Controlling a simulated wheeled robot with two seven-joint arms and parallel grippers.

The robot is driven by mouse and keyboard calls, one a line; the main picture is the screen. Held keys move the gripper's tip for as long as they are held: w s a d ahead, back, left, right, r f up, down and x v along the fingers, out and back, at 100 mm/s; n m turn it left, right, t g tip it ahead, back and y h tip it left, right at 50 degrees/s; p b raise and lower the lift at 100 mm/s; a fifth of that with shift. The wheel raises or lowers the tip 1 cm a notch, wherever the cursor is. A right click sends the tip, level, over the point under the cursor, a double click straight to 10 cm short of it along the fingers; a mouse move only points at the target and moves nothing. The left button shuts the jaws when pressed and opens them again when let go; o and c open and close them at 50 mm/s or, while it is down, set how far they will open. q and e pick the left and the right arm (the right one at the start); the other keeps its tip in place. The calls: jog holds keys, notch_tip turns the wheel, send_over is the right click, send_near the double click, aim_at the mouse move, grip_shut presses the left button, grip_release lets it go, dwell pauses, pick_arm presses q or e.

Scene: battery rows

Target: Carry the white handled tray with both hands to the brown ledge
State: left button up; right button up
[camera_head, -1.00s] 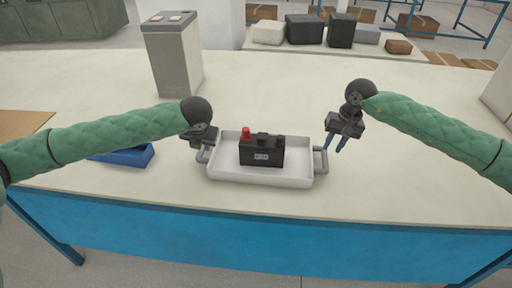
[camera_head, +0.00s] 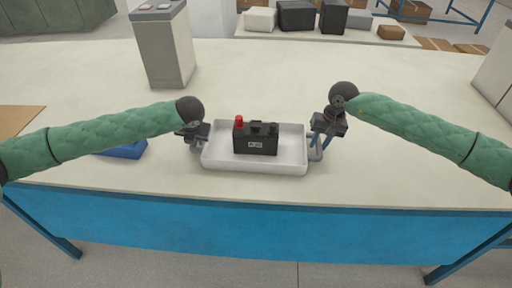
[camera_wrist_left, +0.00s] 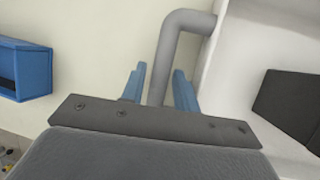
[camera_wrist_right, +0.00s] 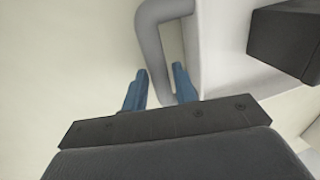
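The white tray (camera_head: 216,166) stands on the cream table with a grey handle at each end. A black battery (camera_head: 256,140) with a red terminal sits in it. My left gripper (camera_head: 194,143) is at the tray's left handle; in the left wrist view its blue fingers (camera_wrist_left: 160,88) stand open, one on each side of the grey handle (camera_wrist_left: 172,45). My right gripper (camera_head: 318,142) is at the right handle (camera_head: 315,153); in the right wrist view its fingers (camera_wrist_right: 160,88) are open on either side of that handle's bar (camera_wrist_right: 150,45). The fingertips are partly hidden in the head view.
A brown flat surface (camera_head: 18,122) shows at the far left, possibly the ledge. A blue box (camera_head: 125,150) lies left of the tray, beneath my left arm. A tall grey bin (camera_head: 165,48) stands behind. Bare table lies behind the tray; its blue front edge is near.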

pick_arm(q)
jog(key=shift+w+a+f, duration=0.1)
jog(key=shift+w+f, duration=0.15)
jog(key=shift+f, duration=0.4)
pick_arm(e)
jog(key=shift+a+f, duration=0.15)
jog(key=shift+f, duration=0.55)
pick_arm(q)
grip_shut()
pick_arm(e)
grip_shut()
pick_arm(q)
jog(key=shift+w+r, duration=0.1)
jog(key=shift+r, duration=0.1)
pick_arm(e)
jog(key=shift+r, duration=0.15)
